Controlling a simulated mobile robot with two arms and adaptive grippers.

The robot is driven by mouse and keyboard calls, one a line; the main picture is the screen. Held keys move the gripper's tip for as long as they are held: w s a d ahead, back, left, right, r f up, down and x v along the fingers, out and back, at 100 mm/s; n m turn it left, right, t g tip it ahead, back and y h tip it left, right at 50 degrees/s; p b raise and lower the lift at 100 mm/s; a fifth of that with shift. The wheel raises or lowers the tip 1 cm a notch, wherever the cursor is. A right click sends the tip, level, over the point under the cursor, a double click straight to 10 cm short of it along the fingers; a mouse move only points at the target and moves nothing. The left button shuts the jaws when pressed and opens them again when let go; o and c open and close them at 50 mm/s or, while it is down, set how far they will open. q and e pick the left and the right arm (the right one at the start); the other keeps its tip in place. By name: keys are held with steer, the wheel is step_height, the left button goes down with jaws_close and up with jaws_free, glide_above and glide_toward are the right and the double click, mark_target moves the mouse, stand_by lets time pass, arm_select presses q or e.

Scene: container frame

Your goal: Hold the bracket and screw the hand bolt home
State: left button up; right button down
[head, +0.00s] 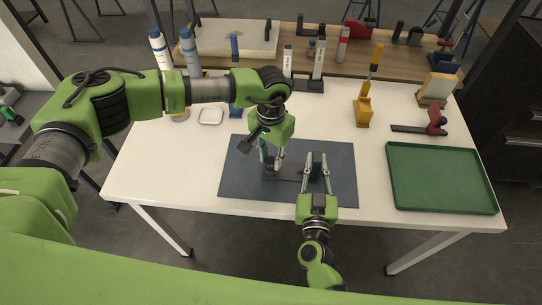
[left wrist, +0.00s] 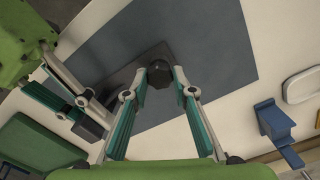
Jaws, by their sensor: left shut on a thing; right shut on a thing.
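The dark bracket (head: 317,164) stands on the grey mat, its upright part between my right fingers. Its flat plate reaches left toward my left gripper and also shows in the left wrist view (left wrist: 122,78). My right gripper (head: 316,176) is shut on the upright part from the front. My left gripper (head: 272,164) points down and is shut on the dark knob of the hand bolt (left wrist: 160,76), which sits between the fingertips at the plate's end. The bolt's shank is hidden below the knob, so I cannot tell how deep it sits.
The grey mat (head: 240,185) lies on a white table (head: 150,165). A green tray (head: 440,204) is on the right, with a red-handled clamp (head: 436,122) behind it. A yellow-handled tool (head: 363,105) stands behind the mat. Bottles and tools line the back.

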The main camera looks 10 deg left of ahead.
arm_select(q)
steer(key=m, duration=0.3)
steer(key=shift+m, duration=0.4)
steer(key=o, duration=1)
steer(key=shift+r, duration=2.25)
steer(key=shift+c, duration=0.5)
